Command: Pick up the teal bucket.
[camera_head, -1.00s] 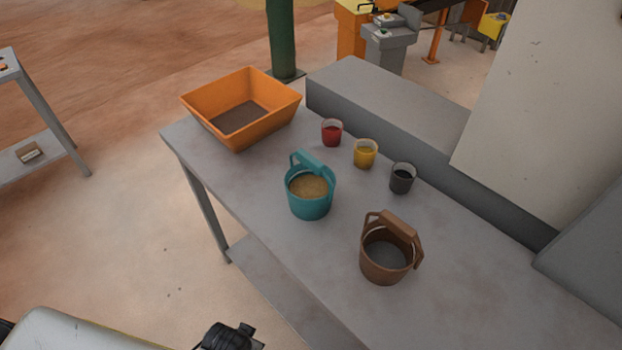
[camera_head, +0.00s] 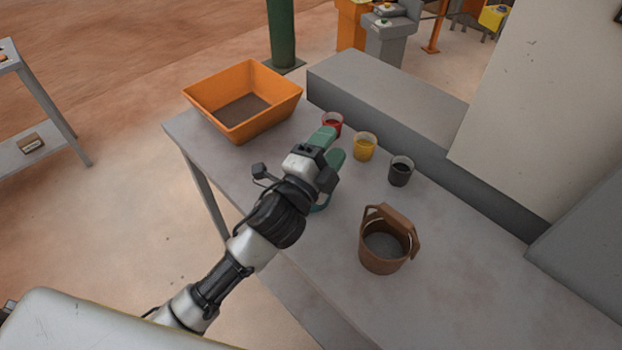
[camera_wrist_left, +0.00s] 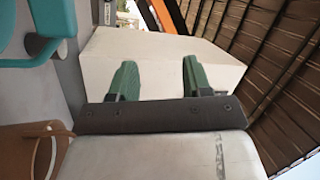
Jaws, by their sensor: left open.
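The teal bucket stands on the grey table (camera_head: 440,310), mostly hidden behind my left arm and gripper in the head view. Only a sliver of the teal bucket (camera_head: 321,206) shows there. In the wrist view part of the teal bucket (camera_wrist_left: 60,18) shows at the upper left, outside the fingers. My left gripper (camera_head: 330,148) is open over the bucket's area in the head view, its green fingers apart. In the wrist view nothing lies between the fingers (camera_wrist_left: 158,78) except a pale block farther off. My right gripper is not in view.
A brown bucket (camera_head: 381,252) stands to the right of my gripper. Red (camera_head: 332,124), yellow (camera_head: 364,148) and dark (camera_head: 400,172) cups stand in a row behind. An orange bin (camera_head: 230,122) sits at the table's far left end. The near right of the table is clear.

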